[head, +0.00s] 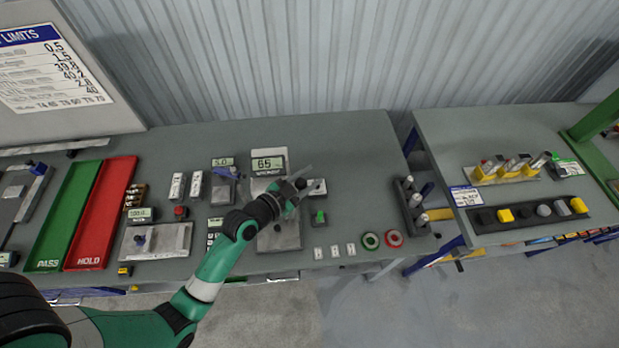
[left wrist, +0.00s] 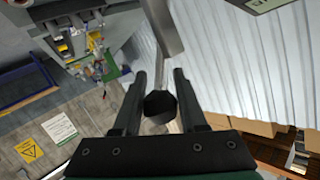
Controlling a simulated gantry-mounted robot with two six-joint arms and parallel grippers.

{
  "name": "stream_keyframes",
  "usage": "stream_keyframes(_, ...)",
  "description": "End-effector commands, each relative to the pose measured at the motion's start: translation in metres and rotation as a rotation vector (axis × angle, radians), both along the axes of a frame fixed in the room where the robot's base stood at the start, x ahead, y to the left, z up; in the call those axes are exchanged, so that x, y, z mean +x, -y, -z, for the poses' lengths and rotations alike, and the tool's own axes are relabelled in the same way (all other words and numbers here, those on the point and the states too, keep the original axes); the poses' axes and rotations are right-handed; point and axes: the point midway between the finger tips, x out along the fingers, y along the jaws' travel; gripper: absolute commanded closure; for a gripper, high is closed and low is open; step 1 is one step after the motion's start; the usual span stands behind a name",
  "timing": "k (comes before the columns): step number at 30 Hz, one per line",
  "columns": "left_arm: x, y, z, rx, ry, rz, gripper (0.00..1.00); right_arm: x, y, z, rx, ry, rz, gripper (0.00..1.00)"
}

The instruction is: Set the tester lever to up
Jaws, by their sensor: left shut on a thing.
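The tester is a grey unit with a display reading 65 (head: 268,163) and a metal base (head: 280,236) on the bench. My left gripper (head: 298,184) is over the tester, just right of and in front of the display. In the left wrist view, the lever's black knob (left wrist: 160,104) sits between the two fingers (left wrist: 159,76), with a grey metal bar beyond it. My left gripper is shut on this knob. In the head view the gripper hides the knob, so the lever's exact angle is hard to tell. My right gripper is in neither view.
A green PASS tray (head: 62,215) and a red HOLD tray (head: 103,212) lie at the left. A green button block (head: 320,217) and a dark rack (head: 411,205) stand right of the tester. A second table (head: 540,125) is farther right, past a gap.

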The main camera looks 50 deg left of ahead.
Motion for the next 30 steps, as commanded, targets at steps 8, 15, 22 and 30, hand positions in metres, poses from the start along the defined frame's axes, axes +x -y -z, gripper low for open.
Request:
stream_keyframes(8,-0.001,-0.001,0.002,0.001,-0.005,-0.001,0.29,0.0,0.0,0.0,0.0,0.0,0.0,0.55)
stream_keyframes(15,-0.001,0.0,0.001,0.0,-0.003,-0.001,0.29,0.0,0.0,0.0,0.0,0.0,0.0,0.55)
stream_keyframes(22,-0.024,0.004,-0.004,-0.001,-0.003,-0.001,0.29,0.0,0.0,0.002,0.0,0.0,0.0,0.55)
stream_keyframes(30,-0.085,0.014,-0.02,0.0,-0.004,-0.005,0.29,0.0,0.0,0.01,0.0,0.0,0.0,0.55)
